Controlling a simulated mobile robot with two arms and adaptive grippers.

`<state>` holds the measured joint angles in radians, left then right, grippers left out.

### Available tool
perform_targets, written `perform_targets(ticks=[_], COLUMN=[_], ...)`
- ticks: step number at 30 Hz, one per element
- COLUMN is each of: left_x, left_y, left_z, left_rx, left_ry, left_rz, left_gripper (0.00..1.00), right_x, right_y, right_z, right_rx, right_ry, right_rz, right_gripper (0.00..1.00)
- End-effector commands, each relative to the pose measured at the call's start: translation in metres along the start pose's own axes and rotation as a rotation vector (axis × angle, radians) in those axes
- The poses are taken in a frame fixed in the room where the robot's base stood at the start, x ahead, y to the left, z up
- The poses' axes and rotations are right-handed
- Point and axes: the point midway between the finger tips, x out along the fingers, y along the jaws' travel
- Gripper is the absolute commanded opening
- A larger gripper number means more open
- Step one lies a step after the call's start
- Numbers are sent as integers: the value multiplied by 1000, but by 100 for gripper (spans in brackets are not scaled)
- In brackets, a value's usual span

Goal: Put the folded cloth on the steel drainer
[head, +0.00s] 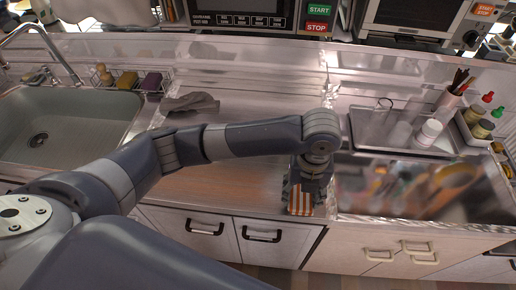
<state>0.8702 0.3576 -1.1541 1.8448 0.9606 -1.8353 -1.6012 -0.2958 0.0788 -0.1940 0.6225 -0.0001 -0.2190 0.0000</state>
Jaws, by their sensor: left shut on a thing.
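My left gripper (304,187) points down at the front edge of the counter, right of the picture's middle. It is shut on a small orange and white striped folded cloth (300,207), which shows below and between the fingers. The gripper partly hides the cloth, and I cannot tell whether it touches the counter. The shiny steel drainer surface (255,100) lies behind my left arm, right of the sink. My right gripper is not in view.
The sink (65,118) is at the left, with sponges in a wire rack (150,86) behind it. A tray with a white cup (428,132) and a caddy of bottles (480,128) stand at the right. The steel behind my arm is mostly clear.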

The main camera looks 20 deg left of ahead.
Motion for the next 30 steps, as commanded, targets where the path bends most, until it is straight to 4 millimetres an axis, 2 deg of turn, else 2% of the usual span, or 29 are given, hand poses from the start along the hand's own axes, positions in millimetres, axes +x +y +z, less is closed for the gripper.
perform_targets(ticks=[9, 15, 23, 27, 30], left_x=[5, 10, 12, 38, 46], left_y=[48, 68, 81, 80, 79], left_z=[72, 103, 124, 120, 121], left_rx=[-10, -5, -7, -2, -2], left_ry=[0, 0, -1, 3, 1], left_rz=[4, 3, 3, 4, 2], left_gripper=[25, 25, 25, 25, 25], right_x=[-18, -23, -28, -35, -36], right_y=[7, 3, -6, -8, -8], right_z=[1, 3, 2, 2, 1], right_rx=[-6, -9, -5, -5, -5], right_ry=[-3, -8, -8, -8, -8], right_rz=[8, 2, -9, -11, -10], right_gripper=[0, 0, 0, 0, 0])
